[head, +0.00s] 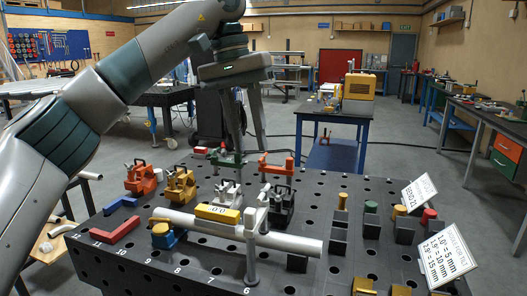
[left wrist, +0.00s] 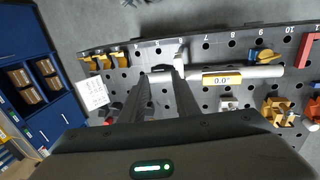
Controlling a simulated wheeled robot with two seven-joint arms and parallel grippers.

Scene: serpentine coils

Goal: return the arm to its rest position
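My left gripper (head: 250,148) hangs fingers-down above the far part of the perforated dark table (head: 190,265). In the left wrist view its two fingers (left wrist: 162,76) are apart, with bare table between them, and it holds nothing. A pale tube (head: 290,242) lies across the table, bearing a yellow level (head: 217,213) that reads 0.0°. A grey upright clamp (head: 252,245) stands at the tube. In the left wrist view the tube (left wrist: 258,72) and level (left wrist: 221,79) lie beyond the fingers. My right gripper is not in view.
Orange (head: 141,179) and yellow (head: 180,184) toggle clamps, a red angle piece (head: 115,231) and a black clamp (head: 281,205) stand on the table. Several coloured-topped pins and two white signs (head: 450,256) are at the right. A blue workbench (head: 333,155) stands behind.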

